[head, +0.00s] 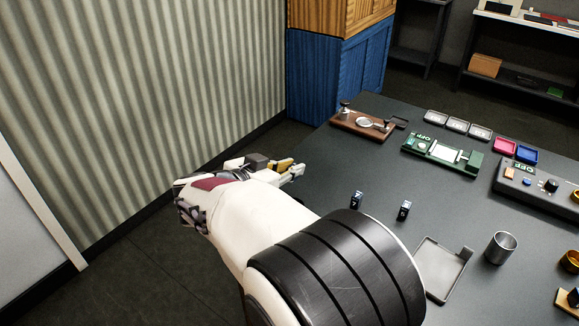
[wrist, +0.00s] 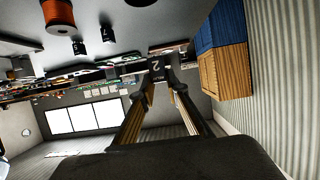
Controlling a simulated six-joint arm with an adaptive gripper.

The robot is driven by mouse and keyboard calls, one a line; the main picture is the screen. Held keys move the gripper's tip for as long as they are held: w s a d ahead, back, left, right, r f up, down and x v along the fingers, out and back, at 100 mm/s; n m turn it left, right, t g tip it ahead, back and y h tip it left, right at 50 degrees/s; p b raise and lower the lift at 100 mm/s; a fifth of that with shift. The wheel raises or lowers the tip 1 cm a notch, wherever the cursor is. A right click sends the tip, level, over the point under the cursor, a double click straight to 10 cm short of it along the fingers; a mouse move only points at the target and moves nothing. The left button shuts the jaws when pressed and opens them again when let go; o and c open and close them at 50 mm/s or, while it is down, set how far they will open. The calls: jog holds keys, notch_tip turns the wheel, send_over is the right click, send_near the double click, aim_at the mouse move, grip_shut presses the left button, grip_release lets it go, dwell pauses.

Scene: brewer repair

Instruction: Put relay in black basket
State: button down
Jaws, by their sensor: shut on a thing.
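My gripper (head: 289,169) is at the left of the dark table, beyond its left edge in the head view. In the wrist view, my gripper's fingers (wrist: 158,84) are shut on a small dark relay (wrist: 156,66) marked "2". Two similar dark blocks stand on the table in the head view, one marked "7" (head: 356,200) and another to its right (head: 404,210). I cannot make out a black basket in either view.
A shallow dark grey tray (head: 436,288) lies near the table's front, beside a metal cup (head: 500,247). A brown board (head: 362,125), a green device (head: 440,151) and a grey control box (head: 538,188) stand farther back. A blue cabinet (head: 325,75) stands behind the table.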

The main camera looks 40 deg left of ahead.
jog(key=shift+f, duration=5.3)
jog(key=c, duration=1.9)
grip_release()
jog(key=shift+r, duration=3.5)
